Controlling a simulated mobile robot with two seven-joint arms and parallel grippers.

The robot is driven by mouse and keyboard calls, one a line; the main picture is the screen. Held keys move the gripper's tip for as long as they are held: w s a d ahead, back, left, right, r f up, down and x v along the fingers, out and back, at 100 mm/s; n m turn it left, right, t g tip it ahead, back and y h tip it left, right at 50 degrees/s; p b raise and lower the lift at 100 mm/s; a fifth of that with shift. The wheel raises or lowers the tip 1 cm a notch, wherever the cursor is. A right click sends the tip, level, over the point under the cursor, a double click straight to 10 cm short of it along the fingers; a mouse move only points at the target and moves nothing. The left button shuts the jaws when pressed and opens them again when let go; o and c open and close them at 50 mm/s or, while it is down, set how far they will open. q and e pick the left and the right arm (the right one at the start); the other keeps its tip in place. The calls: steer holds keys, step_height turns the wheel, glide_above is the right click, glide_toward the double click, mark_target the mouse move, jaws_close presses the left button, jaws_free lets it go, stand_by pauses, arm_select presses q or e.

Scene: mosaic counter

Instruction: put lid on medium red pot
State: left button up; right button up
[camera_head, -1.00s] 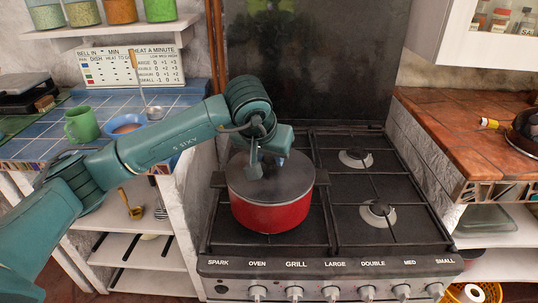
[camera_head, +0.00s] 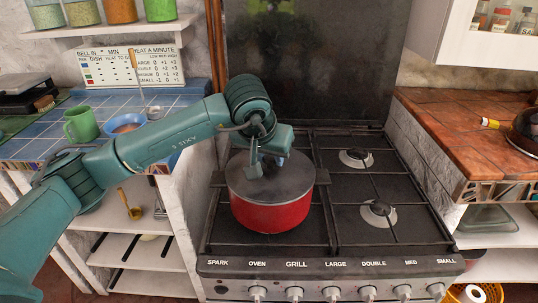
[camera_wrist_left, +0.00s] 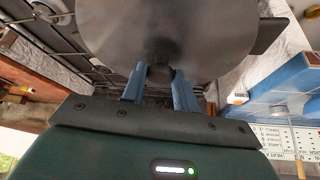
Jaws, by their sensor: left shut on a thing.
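The red pot (camera_head: 270,216) stands upright on the left side of the stove top. A grey round lid (camera_head: 292,181) lies level over its mouth, lined up with the rim; I cannot tell whether it bears fully on the rim. My left gripper (camera_head: 266,166) is above the lid, shut on its central knob. In the left wrist view the lid (camera_wrist_left: 190,28) fills the top, and its dark knob sits between the blue fingers of my left gripper (camera_wrist_left: 160,76). The pot's inside is hidden. My right gripper is not in view.
The stove (camera_head: 345,232) has free burners on its right side. A tiled blue counter (camera_head: 50,146) with a green mug (camera_head: 82,126) and a bowl (camera_head: 127,123) is at left. A wooden counter (camera_head: 455,130) is at right. A dark panel (camera_head: 315,60) rises behind.

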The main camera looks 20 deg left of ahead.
arm_select(q)
steer(key=o, duration=1.2)
steer(key=shift+c, duration=0.2)
steer(key=shift+o, duration=0.4)
steer(key=o, duration=0.4)
steer(key=shift+r, duration=0.1)
steer(key=shift+r+p, duration=1.95)
steer(key=shift+r, duration=1.45)
